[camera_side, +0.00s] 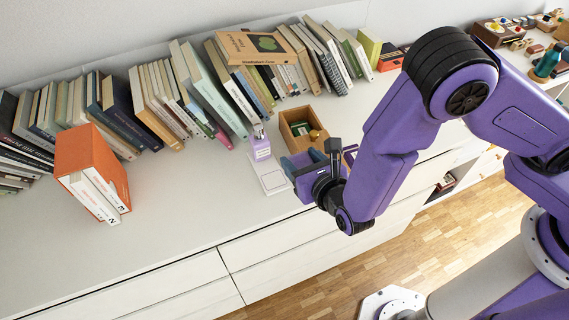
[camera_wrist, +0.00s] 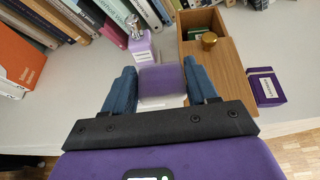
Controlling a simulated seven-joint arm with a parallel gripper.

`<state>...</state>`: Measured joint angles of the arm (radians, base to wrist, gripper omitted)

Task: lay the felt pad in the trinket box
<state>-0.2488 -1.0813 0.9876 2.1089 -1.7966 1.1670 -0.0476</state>
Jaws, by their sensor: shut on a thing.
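My gripper (camera_wrist: 162,85) is shut, its two blue fingers on either side of a soft-looking purple block, which I take for the felt pad (camera_wrist: 162,80). In the side view my gripper (camera_side: 293,165) is over the cabinet top, and the pad cannot be made out there. The trinket box appears to be the open wooden box (camera_wrist: 224,72), ahead and to the right of the pad in the wrist view. In the side view the box (camera_side: 288,133) stands just behind my gripper. A green item (camera_wrist: 195,33) and a brass knob (camera_wrist: 209,41) show inside it.
A purple bottle (camera_side: 261,148) with a silver top stands by a white tray (camera_side: 271,183), close left of my gripper. A small purple box (camera_wrist: 265,88) lies right of the wooden box. Rows of books (camera_side: 190,90) line the back. An orange-cased book set (camera_side: 90,160) stands left.

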